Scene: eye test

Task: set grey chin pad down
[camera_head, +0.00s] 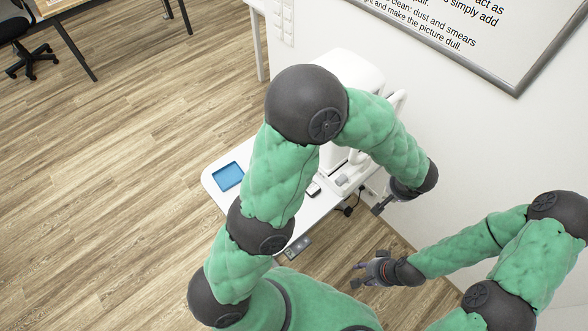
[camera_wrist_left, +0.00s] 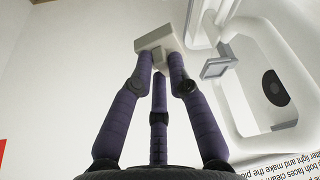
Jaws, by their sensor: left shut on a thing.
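The grey chin pad (camera_wrist_left: 153,39), a pale grey block, is held between the purple fingers of my left gripper (camera_wrist_left: 158,62) in the left wrist view. In the head view my left gripper (camera_head: 380,208) is partly seen below its dark wrist, beside the white eye-test device (camera_head: 352,72). The pad cannot be made out there. My right gripper (camera_head: 357,274) is open and empty, low over the floor to the right of the table. The device also shows in the left wrist view (camera_wrist_left: 240,110), close to the right of the pad.
The white table (camera_head: 217,190) bears a blue tray (camera_head: 228,176) at its left end and a small dark item (camera_head: 313,189). My left arm hides much of the table. A framed sign (camera_head: 470,30) hangs on the wall. A chair (camera_head: 30,55) stands far left. Open floor lies left.

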